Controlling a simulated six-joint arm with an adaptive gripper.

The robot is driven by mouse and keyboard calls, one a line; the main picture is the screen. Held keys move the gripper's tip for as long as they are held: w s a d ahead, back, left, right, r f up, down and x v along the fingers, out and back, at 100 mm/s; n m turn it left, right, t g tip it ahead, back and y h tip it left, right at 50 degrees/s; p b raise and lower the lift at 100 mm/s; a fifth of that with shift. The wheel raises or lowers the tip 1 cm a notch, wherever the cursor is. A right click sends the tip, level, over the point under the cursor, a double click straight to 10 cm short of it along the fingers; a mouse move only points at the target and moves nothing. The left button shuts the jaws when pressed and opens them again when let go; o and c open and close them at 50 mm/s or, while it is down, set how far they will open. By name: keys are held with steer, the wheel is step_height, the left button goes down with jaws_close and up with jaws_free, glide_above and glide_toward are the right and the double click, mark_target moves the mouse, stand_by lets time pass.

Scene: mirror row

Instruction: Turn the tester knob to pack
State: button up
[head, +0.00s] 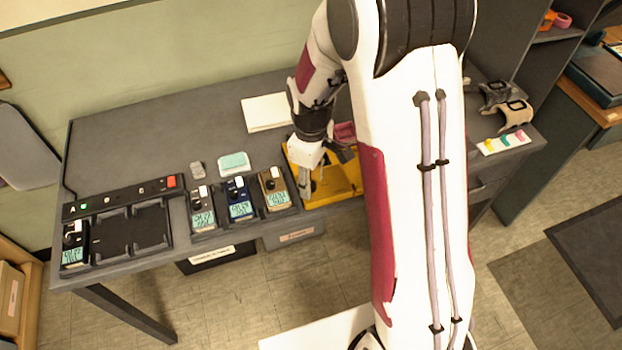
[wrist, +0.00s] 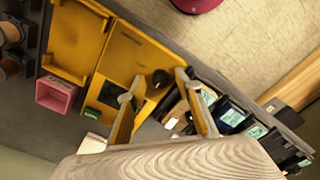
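The yellow tester (wrist: 128,58) lies on the bench; in the head view (head: 345,187) it is partly hidden by my arm. Its round black knob (wrist: 161,77) shows in the wrist view, with small lettering near it that I cannot read. A dark square (wrist: 110,95) is set in the panel beside it. The knob is hidden in the head view. My gripper (wrist: 159,83) is open, its two fingertips on either side of the knob. I cannot tell whether they touch it. In the head view my gripper (head: 304,186) is at the tester's left part.
Handheld meters, a tan one (head: 274,190) and a blue one (head: 239,198) among them, stand just left of the tester. A black charging rack (head: 130,228) is farther left. A pink box (wrist: 55,94) stands by the tester. A white pad (head: 266,112) lies behind.

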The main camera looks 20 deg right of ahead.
jaws_close()
steer(key=shift+m, duration=0.4)
steer(key=m, duration=0.3)
steer(key=shift+m, duration=2.4)
jaws_free()
